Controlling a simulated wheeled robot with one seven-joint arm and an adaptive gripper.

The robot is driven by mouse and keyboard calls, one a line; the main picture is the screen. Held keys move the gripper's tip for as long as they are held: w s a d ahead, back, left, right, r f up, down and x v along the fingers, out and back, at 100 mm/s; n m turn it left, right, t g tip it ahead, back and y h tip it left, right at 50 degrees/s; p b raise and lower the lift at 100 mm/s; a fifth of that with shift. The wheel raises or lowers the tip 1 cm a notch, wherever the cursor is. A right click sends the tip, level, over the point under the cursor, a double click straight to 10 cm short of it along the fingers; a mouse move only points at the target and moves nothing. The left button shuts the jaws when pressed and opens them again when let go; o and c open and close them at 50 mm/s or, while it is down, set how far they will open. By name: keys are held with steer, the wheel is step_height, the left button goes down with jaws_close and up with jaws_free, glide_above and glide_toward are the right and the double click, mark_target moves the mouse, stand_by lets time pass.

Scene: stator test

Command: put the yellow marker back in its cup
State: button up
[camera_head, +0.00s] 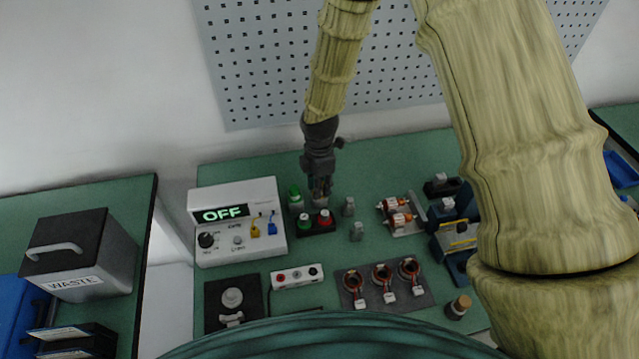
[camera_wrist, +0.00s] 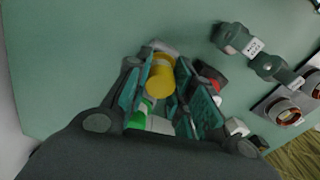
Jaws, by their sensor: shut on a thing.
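My gripper (camera_head: 320,188) is at the back of the green bench, just behind the box with the red and green buttons. In the wrist view its teal finger pads (camera_wrist: 168,98) are closed on the yellow marker (camera_wrist: 160,75), which lies between them with its round yellow end showing. A small pale grey shape (camera_head: 320,201) is just under the fingertips in the head view; it may be the cup, but the fingers hide too much to tell. In the head view the marker is mostly hidden by the fingers.
Small grey pieces (camera_head: 348,206) are to the right. The power supply (camera_head: 235,222) reads OFF. Coils on a dark plate (camera_head: 384,286) lie in front.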

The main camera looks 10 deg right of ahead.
steer(key=o, duration=1)
steer(key=shift+c, duration=0.2)
steer(key=shift+r, duration=0.5)
step_height(320, 180, up, 12)
steer(key=b, duration=0.3)
steer(key=shift+b, duration=0.3)
steer(key=shift+f, duration=0.1)
